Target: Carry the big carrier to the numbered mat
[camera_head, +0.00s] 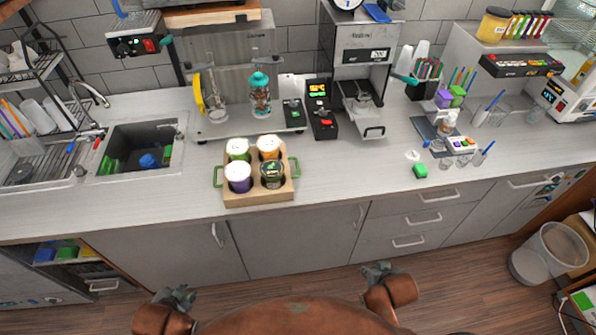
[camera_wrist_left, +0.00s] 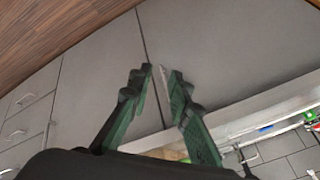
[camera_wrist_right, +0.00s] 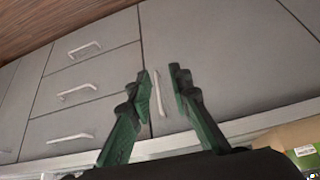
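The big carrier (camera_head: 258,198) is a tan tray with green side handles, on the counter left of centre in the head view. It holds several lidded cups, among them a purple one (camera_head: 238,178) and a dark green one (camera_head: 271,175). A dark mat (camera_head: 424,127) lies further right on the counter, partly covered; I cannot make out numbers on it. My left gripper (camera_head: 178,298) and right gripper (camera_head: 378,270) are both in front of the cabinets, apart from the carrier. In the wrist views, the left fingers (camera_wrist_left: 158,75) and right fingers (camera_wrist_right: 160,78) stand apart and empty.
The sink (camera_head: 135,147) is left of the carrier. A sealing machine (camera_head: 362,85) and a black button box (camera_head: 321,110) stand behind to the right. The front counter strip between carrier and block is clear.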

